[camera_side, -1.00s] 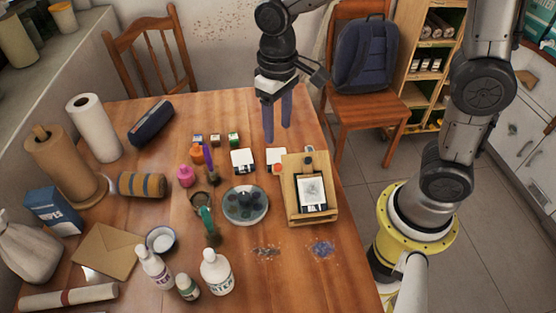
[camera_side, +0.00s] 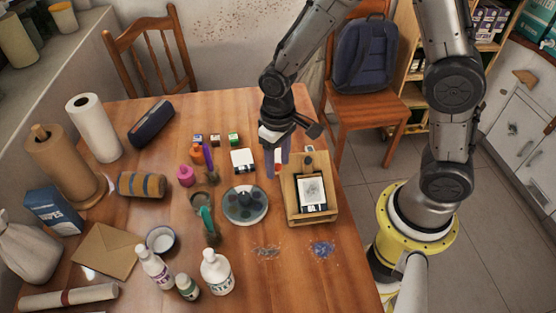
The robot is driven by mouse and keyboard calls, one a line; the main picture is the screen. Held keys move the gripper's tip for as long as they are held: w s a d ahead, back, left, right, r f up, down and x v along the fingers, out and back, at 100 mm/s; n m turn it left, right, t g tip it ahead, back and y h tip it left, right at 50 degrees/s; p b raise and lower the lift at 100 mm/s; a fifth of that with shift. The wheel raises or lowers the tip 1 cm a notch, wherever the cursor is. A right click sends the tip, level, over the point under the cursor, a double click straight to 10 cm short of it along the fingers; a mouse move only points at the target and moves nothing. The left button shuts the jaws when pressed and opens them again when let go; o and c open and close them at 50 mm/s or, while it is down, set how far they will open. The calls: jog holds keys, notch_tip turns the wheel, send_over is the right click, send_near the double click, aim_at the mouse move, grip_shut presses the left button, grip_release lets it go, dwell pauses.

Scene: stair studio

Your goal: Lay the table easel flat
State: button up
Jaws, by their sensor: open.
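The wooden table easel (camera_side: 297,209) stands near the table's right edge. Its panel is tilted up, and a small framed picture (camera_side: 312,192) rests on it. My gripper (camera_side: 276,168) is open with its fingers pointing down, just behind and left of the easel's top edge. It looks empty. I cannot tell whether the fingers touch the easel.
A round palette (camera_side: 245,204) lies left of the easel, with a white box (camera_side: 243,161) behind it. Paint smudges (camera_side: 321,249) mark the table in front. Bottles (camera_side: 216,271) stand front left. A chair with a backpack (camera_side: 364,58) is behind right.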

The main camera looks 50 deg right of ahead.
grip_shut()
dwell(1.3)
